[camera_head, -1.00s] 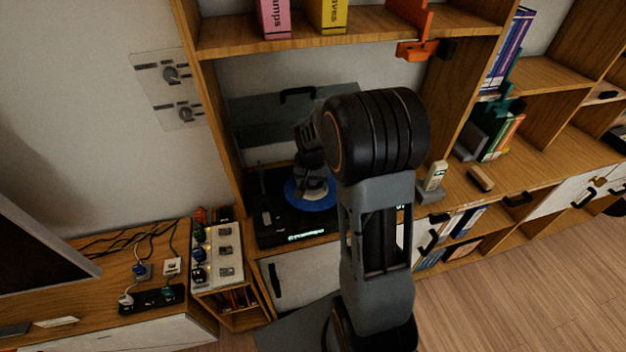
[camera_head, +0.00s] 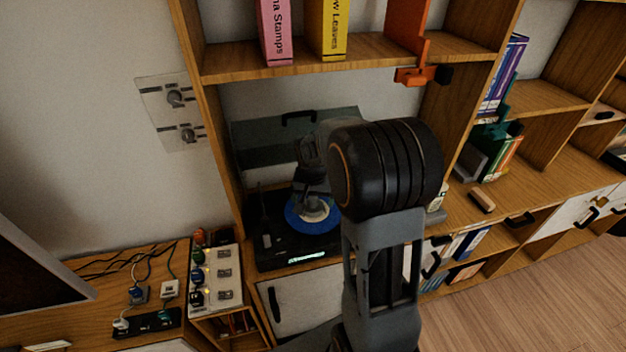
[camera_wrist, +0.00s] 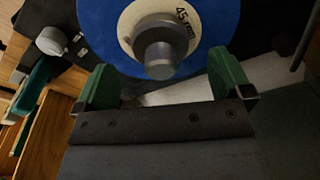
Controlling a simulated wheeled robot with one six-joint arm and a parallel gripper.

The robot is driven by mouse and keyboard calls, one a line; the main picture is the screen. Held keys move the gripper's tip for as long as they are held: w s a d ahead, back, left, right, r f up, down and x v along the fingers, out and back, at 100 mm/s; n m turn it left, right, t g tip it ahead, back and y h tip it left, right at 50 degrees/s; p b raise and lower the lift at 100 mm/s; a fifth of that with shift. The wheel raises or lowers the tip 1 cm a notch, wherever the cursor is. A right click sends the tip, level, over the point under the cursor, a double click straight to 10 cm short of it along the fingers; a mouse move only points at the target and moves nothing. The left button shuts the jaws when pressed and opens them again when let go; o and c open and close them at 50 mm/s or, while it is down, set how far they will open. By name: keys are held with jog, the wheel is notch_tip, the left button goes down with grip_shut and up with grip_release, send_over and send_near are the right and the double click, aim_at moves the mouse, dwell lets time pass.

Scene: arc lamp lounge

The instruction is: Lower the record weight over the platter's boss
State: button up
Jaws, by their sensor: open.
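A blue disc (camera_wrist: 92,22) with a cream "45" label lies on the black record player (camera_head: 265,240); it shows in the head view too (camera_head: 293,222). A grey cylinder (camera_wrist: 159,60), looking like the record weight, stands upright at the label's centre in the wrist view. I cannot tell whether it is fully seated; the boss under it is hidden. My gripper (camera_wrist: 165,88) is open and empty, its green fingers apart below the cylinder in the picture, not closed on it. In the head view my gripper (camera_head: 312,190) is above the disc, partly blurred in shadow.
A shelf (camera_head: 350,52) with boxes is overhead, and wooden cabinet sides flank the bay. A switch panel (camera_head: 222,272) and cables are at left. A phone is partly hidden behind my arm.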

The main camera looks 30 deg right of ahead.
notch_tip(320, 180, up, 11)
jog(key=s, duration=0.1)
jog(key=s+a+n+t, duration=0.2)
jog(key=s+a+n, duration=0.4)
jog(key=s, duration=0.8)
jog(key=a+f, duration=0.1)
jog(key=a, duration=0.2)
jog(key=shift+s+a+n+t+y, duration=0.15)
jog(key=shift+s+n+t+y, duration=0.25)
